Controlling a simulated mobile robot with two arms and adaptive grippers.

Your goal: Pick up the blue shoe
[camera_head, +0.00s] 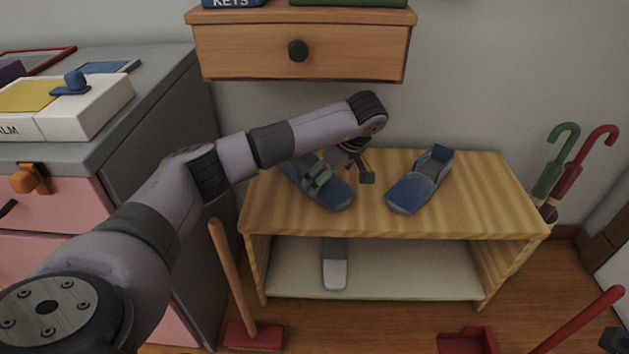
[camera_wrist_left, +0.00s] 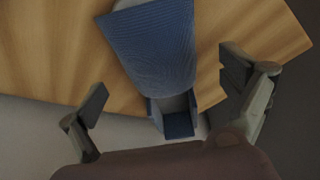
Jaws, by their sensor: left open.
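Two blue shoes stand on the wooden shoe rack's top (camera_head: 480,205) in the head view. The left shoe (camera_head: 338,197) has grey straps and is partly covered by my left arm. The right shoe (camera_head: 410,192) lies clear of the arm, toe toward the front. My left gripper (camera_head: 352,170) is open above the rack, over or beside the left shoe's right side. In the left wrist view a blue shoe (camera_wrist_left: 160,50) shows between the spread fingers, with no visible contact; I cannot tell for certain which of the two it is. My right gripper is not in view.
A grey-and-white shoe (camera_head: 334,268) lies on the lower shelf. A wooden drawer (camera_head: 350,52) hangs on the wall above. A grey and pink cabinet (camera_head: 170,115) stands left. Green and red umbrellas (camera_head: 560,165) stand right. A red-headed broom (camera_head: 245,300) stands in front.

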